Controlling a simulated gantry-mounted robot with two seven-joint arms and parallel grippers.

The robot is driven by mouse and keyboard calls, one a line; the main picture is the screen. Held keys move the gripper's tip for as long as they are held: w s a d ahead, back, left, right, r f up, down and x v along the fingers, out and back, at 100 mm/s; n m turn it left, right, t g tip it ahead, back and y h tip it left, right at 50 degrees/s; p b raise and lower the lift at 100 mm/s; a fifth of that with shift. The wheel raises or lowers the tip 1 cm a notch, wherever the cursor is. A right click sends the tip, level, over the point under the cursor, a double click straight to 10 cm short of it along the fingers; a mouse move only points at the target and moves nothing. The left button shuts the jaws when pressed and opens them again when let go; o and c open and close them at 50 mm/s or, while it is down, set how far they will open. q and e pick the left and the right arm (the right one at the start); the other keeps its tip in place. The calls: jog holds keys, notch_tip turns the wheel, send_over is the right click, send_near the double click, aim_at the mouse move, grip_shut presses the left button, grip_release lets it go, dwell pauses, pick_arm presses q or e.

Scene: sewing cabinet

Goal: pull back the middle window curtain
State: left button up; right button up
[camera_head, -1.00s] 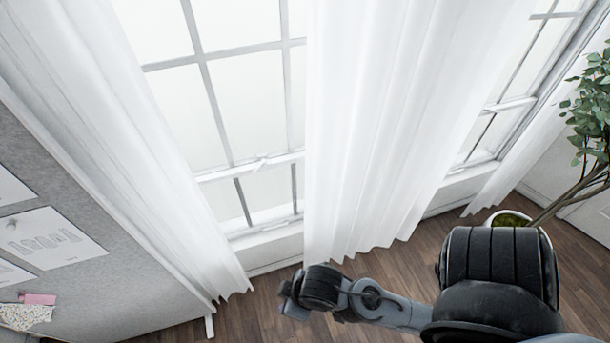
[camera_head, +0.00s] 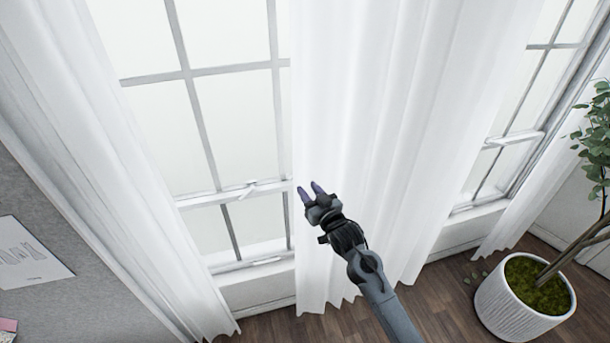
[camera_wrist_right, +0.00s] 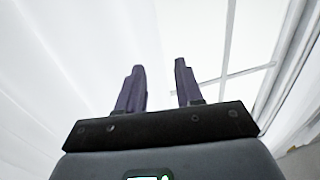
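The middle curtain (camera_head: 390,120) is white and hangs in folds between two windows in the head view. My right gripper (camera_head: 311,190) is in front of its left edge, fingers pointing up and apart. In the right wrist view the two dark purple fingers (camera_wrist_right: 160,88) stand open with a gap between them. White curtain cloth (camera_wrist_right: 50,80) fills the left of that view, and window bars show behind the right finger. I cannot tell whether the fingers touch the cloth. My left gripper is not in view.
The left window (camera_head: 150,120) is bare beside another white curtain (camera_head: 95,150). A grey pinboard (camera_head: 60,225) stands at the left. A white plant pot (camera_head: 500,305) sits on the wooden floor at the right, near the right window (camera_head: 520,110).

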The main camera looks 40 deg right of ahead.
aim_at(293, 169)
jog(key=x, duration=0.3)
jog(key=p+x, duration=0.1)
jog(key=x, duration=0.6)
jog(key=shift+w+r, duration=0.35)
jog(key=shift+w, duration=0.1)
jog(key=shift+p, duration=0.3)
grip_shut()
